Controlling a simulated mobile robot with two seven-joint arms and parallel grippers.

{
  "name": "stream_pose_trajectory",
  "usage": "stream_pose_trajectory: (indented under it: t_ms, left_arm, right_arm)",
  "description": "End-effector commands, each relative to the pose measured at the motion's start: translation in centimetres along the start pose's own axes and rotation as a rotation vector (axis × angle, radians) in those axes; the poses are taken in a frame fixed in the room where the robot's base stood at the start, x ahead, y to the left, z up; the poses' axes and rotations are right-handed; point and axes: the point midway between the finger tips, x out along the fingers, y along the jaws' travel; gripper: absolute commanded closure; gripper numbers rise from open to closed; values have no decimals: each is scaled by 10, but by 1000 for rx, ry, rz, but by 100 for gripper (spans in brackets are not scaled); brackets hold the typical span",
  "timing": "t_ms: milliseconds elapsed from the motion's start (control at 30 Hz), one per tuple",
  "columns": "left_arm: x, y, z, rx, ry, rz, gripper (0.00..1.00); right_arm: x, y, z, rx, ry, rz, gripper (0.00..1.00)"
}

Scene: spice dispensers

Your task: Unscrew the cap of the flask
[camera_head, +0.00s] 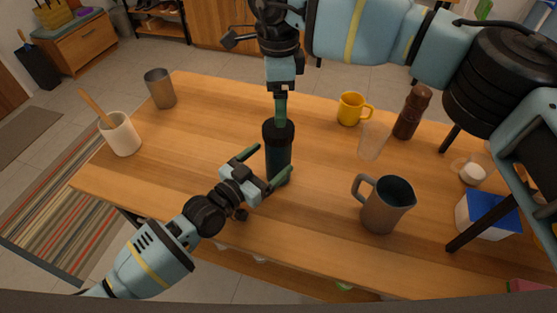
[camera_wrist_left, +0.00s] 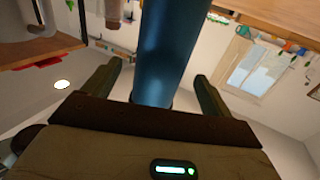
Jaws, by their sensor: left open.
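A dark flask (camera_head: 279,160) with a black cap (camera_head: 278,130) stands upright on the wooden table. My left gripper (camera_head: 265,167) comes in low from the left, open, with its fingers on either side of the flask body. In the left wrist view the flask (camera_wrist_left: 168,50) is a blue cylinder between the two spread fingers (camera_wrist_left: 157,85), with gaps at both sides. My right gripper (camera_head: 281,118) points straight down at the cap from above. Its fingers are seen edge-on, so I cannot tell whether they are open or touch the cap.
A grey pitcher (camera_head: 384,205), clear glass (camera_head: 373,140), yellow mug (camera_head: 350,108) and brown mill (camera_head: 411,112) stand right of the flask. A metal cup (camera_head: 159,88) and a white crock (camera_head: 121,135) stand at the left. The table (camera_head: 205,125) between them and the flask is clear.

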Motion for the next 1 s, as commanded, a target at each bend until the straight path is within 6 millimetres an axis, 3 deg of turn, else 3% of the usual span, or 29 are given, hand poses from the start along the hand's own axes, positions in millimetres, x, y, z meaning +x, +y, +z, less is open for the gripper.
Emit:
stream_pose_trajectory:
  t_ms: [100, 300, 667, 1000]
  left_arm:
    - [18, 0, -1, 1, 1, 1, 15]
    - [34, 0, 0, 0, -1, 1, 15]
    - [38, 0, 0, 1, 1, 1, 15]
    - [38, 0, 0, 1, 0, 1, 60]
  right_arm:
    - [0, 0, 0, 0, 0, 0, 17]
    - [0, 0, 0, 0, 0, 0, 17]
    - [0, 0, 0, 0, 0, 0, 17]
    - [0, 0, 0, 0, 0, 0, 17]
